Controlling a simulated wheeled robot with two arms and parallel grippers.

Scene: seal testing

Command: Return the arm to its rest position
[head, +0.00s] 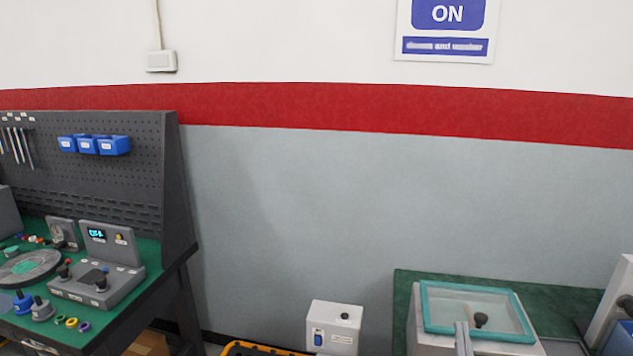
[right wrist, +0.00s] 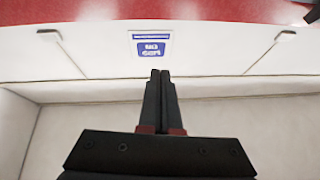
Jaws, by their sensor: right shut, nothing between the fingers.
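My right gripper (right wrist: 160,74) shows in the right wrist view, with its two dark fingers together and nothing between them. The fingers point up the picture toward a white wall with a blue and white sign. In the head view a narrow grey upright piece (head: 463,339) stands in front of the glass-lidded box at the bottom right; I cannot tell whether it is part of my right gripper. My left gripper is not in view.
A workbench with a dark pegboard (head: 100,170) and a grey control box (head: 110,250) stands at the left. A glass-lidded box (head: 432,305) sits on a green-topped table (head: 560,300) at the right. A white box (head: 334,328) stands between them, beside a yellow-edged case (head: 240,348).

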